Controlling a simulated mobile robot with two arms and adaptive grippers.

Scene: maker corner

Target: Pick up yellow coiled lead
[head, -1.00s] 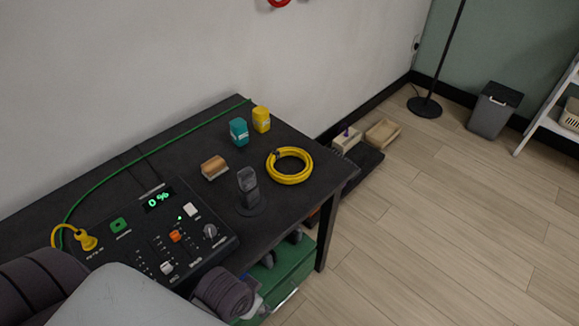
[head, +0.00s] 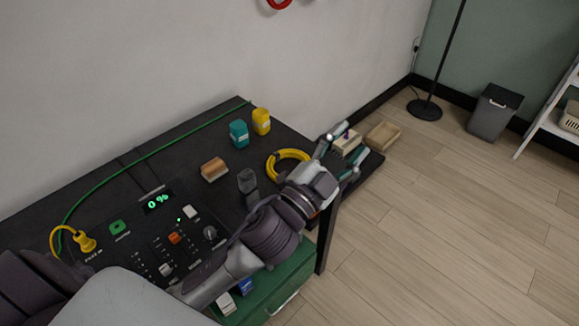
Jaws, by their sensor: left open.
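The yellow coiled lead (head: 274,165) lies on the black table near its right end. My left arm now covers the right part of the coil in the head view. My left gripper (head: 345,152) is open, its two fingers spread and pointing to the upper right, past the table's right edge in the picture. It holds nothing that I can see. Whether it touches the coil cannot be told. My right gripper is not in view.
The black table (head: 130,166) also bears a teal container (head: 239,134), a yellow container (head: 261,121), a wood-topped block (head: 214,169), a dark upright object (head: 247,182) and a control panel (head: 160,235). A green cable (head: 150,153) runs along the back.

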